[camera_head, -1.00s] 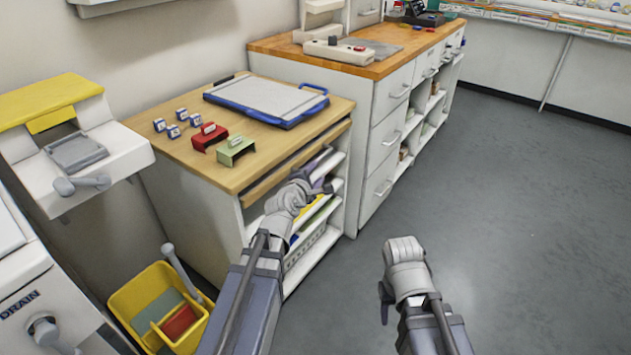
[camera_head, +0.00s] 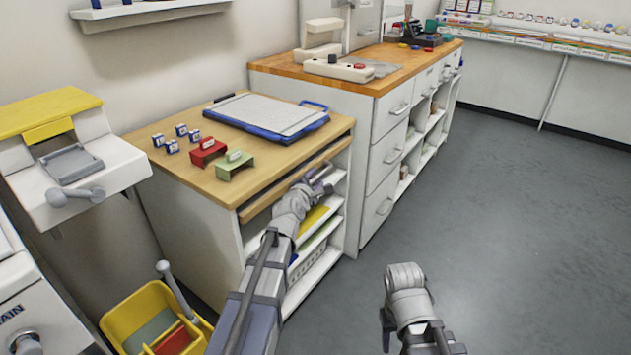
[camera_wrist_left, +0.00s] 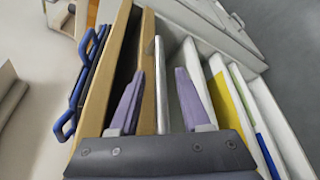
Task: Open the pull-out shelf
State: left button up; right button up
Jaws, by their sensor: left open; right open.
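The pull-out shelf (camera_head: 262,203) is a wooden board just under the wooden top of the low cabinet (camera_head: 185,225). Its front edge lies roughly in line with the cabinet front. My left gripper (camera_head: 320,178) is open at the cabinet front, close to the shelf's right part. In the left wrist view its two purple fingers (camera_wrist_left: 158,100) stand apart, with the shelf's wooden edge (camera_wrist_left: 148,65) beside and partly behind the left finger. I cannot tell whether they touch. My right gripper (camera_head: 386,326) is low over the floor, mostly hidden by its wrist.
A blue-framed board (camera_head: 268,115), a red holder (camera_head: 207,152), a green holder (camera_head: 234,165) and several small blue-white boxes lie on the cabinet top. Below the shelf are open white shelves. A yellow bin (camera_head: 150,305) stands at left. The floor (camera_head: 500,220) at right is clear.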

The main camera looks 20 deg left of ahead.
pick_arm(q)
jog(key=shift+w+f, duration=0.1)
jog(key=shift+w, duration=0.3)
jog(key=shift+c, duration=0.2)
grip_shut()
jog(key=shift+s, duration=0.1)
dwell(0.9)
